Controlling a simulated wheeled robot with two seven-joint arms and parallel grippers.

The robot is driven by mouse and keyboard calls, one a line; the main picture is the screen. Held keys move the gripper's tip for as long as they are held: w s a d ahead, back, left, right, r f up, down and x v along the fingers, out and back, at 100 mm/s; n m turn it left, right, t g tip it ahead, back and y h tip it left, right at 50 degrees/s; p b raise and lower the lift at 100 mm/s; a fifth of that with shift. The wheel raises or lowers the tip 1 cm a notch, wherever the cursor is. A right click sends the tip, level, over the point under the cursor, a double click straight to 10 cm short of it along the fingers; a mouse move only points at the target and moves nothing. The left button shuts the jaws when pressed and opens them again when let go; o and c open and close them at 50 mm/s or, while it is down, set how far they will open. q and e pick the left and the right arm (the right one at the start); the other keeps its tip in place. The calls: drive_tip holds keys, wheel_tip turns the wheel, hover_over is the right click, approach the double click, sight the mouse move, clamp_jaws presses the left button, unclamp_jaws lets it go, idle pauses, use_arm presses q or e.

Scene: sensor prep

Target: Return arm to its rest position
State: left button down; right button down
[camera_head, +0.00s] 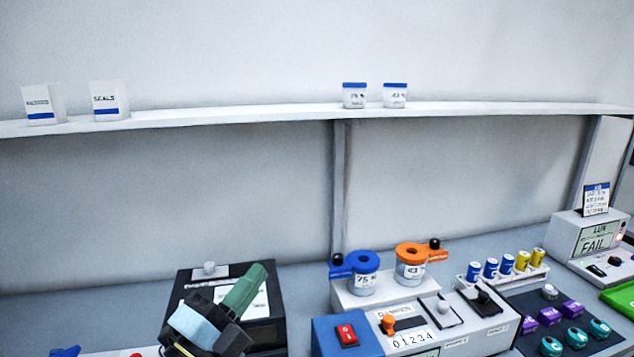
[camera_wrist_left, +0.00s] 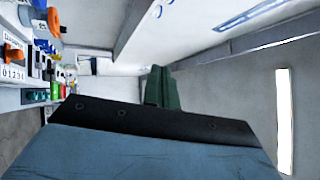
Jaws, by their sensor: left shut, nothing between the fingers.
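My left gripper (camera_head: 256,274) is in the lower left of the head view, with green fingers and a blue and black body. Its fingers are together and empty, pointing up and to the right, in front of a black box (camera_head: 275,335). In the left wrist view the green fingers (camera_wrist_left: 160,82) show closed against the grey wall. My right gripper is in neither view.
A grey console (camera_head: 450,340) with a blue end stands right of my left gripper. Jars with blue (camera_head: 365,284) and orange lids (camera_head: 411,272) stand behind it. A FAIL meter (camera_head: 597,240) is at right. A white shelf (camera_head: 230,116) runs above.

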use_arm(q)
drive_tip(key=s+a+f+n+g+y, duration=0.2)
drive_tip(key=a+f+n+g+y, duration=0.1)
drive_tip(key=a+f+n+y, duration=0.4)
drive_tip(key=s+a+f+n+g+y, duration=0.2)
drive_tip(key=s+a+f+n+y, duration=0.15)
drive_tip(key=f+n+y, duration=0.4)
drive_tip(key=s+a+f+n+g+h, duration=0.1)
drive_tip(key=s+f+n+g, duration=0.35)
drive_tip(key=s+f, duration=0.35)
drive_tip(key=s+a+f+n+g+h, duration=0.1)
drive_tip(key=s+f+n+g, duration=0.2)
drive_tip(key=s+f+g, duration=0.55)
drive_tip(key=s+f+t+b, duration=0.1)
drive_tip(key=s+f+b, duration=0.1)
drive_tip(key=f, duration=1.2)
drive_tip(key=s+f+b, duration=0.2)
drive_tip(key=s+f, duration=0.1)
drive_tip(key=f, duration=1.1)
drive_tip(key=s+a+f+g+b, duration=0.1)
drive_tip(key=s+a+f+b, duration=0.2)
drive_tip(key=s+f, duration=1.2)
drive_tip(key=shift+s+f+m, duration=0.35)
drive_tip(key=shift+f+m, duration=0.05)
drive_tip(key=shift+f, duration=0.45)
